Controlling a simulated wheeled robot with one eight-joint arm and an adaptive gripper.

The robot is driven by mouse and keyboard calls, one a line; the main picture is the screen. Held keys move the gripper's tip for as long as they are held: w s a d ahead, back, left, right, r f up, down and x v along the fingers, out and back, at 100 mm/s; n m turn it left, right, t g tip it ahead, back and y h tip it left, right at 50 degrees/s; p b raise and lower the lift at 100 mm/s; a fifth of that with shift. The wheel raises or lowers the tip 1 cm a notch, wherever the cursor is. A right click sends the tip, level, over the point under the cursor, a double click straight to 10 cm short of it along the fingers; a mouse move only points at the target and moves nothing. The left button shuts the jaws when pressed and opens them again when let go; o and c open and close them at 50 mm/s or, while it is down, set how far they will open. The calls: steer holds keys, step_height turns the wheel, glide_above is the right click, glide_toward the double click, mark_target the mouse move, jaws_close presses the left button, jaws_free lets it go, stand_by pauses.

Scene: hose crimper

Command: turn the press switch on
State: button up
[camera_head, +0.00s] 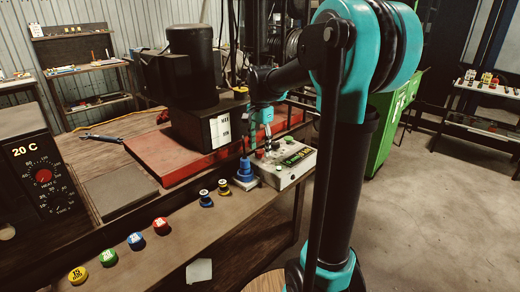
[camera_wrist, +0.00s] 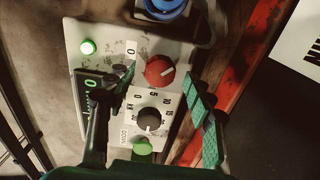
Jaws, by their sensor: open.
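The press control box (camera_head: 288,165) stands on the bench's right end and fills the middle of the wrist view (camera_wrist: 185,50). Which control is the press switch is not clearly labelled. Below is a black dial (camera_wrist: 149,120) with a number scale, then a green button (camera_wrist: 142,147).
A blue round part (camera_head: 245,170) stands beside the box. A black machine (camera_head: 195,80) sits on a red base behind. Several coloured caps (camera_head: 136,240) line the bench's front edge. A green bin (camera_head: 395,125) stands to the right, with open floor in front.

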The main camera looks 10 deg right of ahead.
mark_target(260, 151)
step_height(260, 151, up, 11)
stand_by(0.3)
steer(key=shift+f, duration=0.15)
